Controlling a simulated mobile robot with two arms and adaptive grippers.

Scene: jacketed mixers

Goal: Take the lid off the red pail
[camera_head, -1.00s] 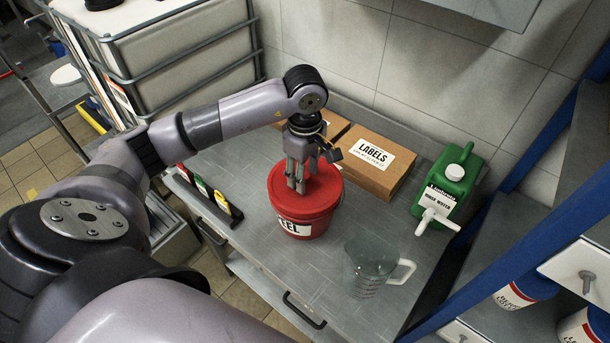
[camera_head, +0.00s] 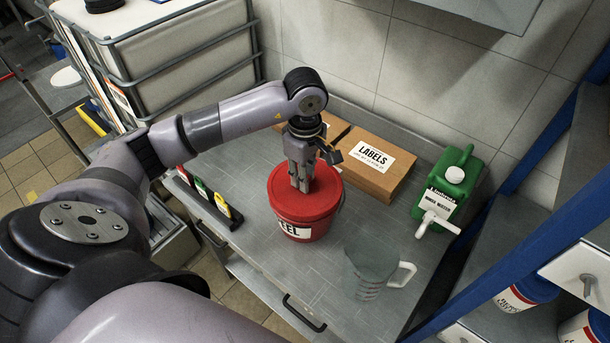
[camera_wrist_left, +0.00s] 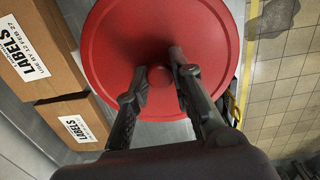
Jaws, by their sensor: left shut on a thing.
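The red pail (camera_head: 296,228) stands upright on the grey worktop, with a partly covered white label on its front. Its red lid (camera_head: 322,196) sits flat on top of it. My left gripper (camera_head: 301,184) points straight down at the middle of the lid. In the left wrist view the lid (camera_wrist_left: 115,45) fills the top, and its small round knob (camera_wrist_left: 160,76) is between the fingers of my left gripper (camera_wrist_left: 159,78). The gripper is shut on the knob. My right gripper is not in either view.
Cardboard label boxes (camera_head: 372,164) stand behind the pail. A green rinse water canister (camera_head: 447,187) is at the right, and a clear jug (camera_head: 370,271) is in front of it. A holder with coloured items (camera_head: 207,198) is left of the pail. Bare worktop lies between pail and canister.

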